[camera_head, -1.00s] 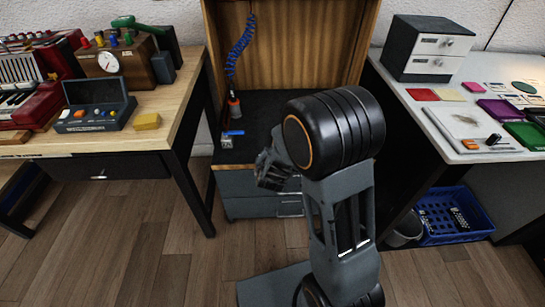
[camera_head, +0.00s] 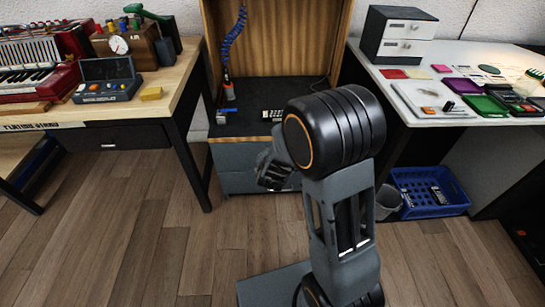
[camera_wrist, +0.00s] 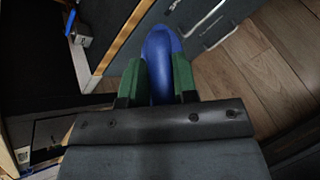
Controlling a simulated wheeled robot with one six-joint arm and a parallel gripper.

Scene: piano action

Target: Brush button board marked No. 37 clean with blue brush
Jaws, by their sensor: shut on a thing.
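My gripper (camera_wrist: 157,85) is shut on a smooth, rounded blue object, probably the blue brush (camera_wrist: 160,48), between its green finger pads. Any bristles are hidden. In the head view my gripper (camera_head: 270,178) hangs low in front of the middle bench's drawers, and the blue object cannot be made out there. On the right table lies a pale board (camera_head: 432,98) with small orange and black pieces on it. I cannot read a No. 37 mark anywhere, so I cannot tell which board is meant.
The white right table (camera_head: 385,82) also carries a purple tray (camera_head: 462,86), a green tray (camera_head: 486,105) and a drawer box (camera_head: 398,35). A blue crate (camera_head: 430,192) and a grey bin (camera_head: 388,203) stand below. The left wooden table (camera_head: 172,95) holds instruments. Open floor lies at left.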

